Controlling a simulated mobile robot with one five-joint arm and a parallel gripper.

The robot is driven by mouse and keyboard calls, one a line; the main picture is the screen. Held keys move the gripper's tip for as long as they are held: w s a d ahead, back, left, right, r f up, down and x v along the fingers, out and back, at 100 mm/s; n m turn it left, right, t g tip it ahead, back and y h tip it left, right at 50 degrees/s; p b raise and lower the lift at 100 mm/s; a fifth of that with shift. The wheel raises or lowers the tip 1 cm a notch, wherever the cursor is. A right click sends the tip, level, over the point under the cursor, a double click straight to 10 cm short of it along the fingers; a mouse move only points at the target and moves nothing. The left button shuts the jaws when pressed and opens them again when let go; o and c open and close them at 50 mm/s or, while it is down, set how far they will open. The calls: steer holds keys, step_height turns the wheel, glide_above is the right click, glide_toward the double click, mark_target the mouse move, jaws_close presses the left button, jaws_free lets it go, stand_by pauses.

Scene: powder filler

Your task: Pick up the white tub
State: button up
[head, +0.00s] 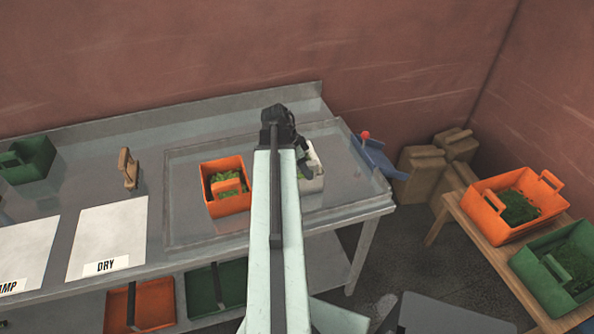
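The white tub (313,183) stands on the right part of the metal bench, inside the raised-edge area. Its left side is hidden behind my arm. Some green stuff shows inside it, next to what looks like a pale handle or bar. My gripper (304,163) is the dark part at the end of my pale arm. It is over or at the tub's left edge. The fingers are too small and too covered to tell whether they are open or touch the tub.
An orange tub (211,173) with green stuff stands just left of my arm. A blue piece (378,158) with a red knob is at the bench's right end. White DRY sheet (110,236) and wooden brush (128,168) lie left. A wooden table (485,248) at right holds orange and green tubs.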

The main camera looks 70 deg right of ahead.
jaws_close()
stand_by(1.3)
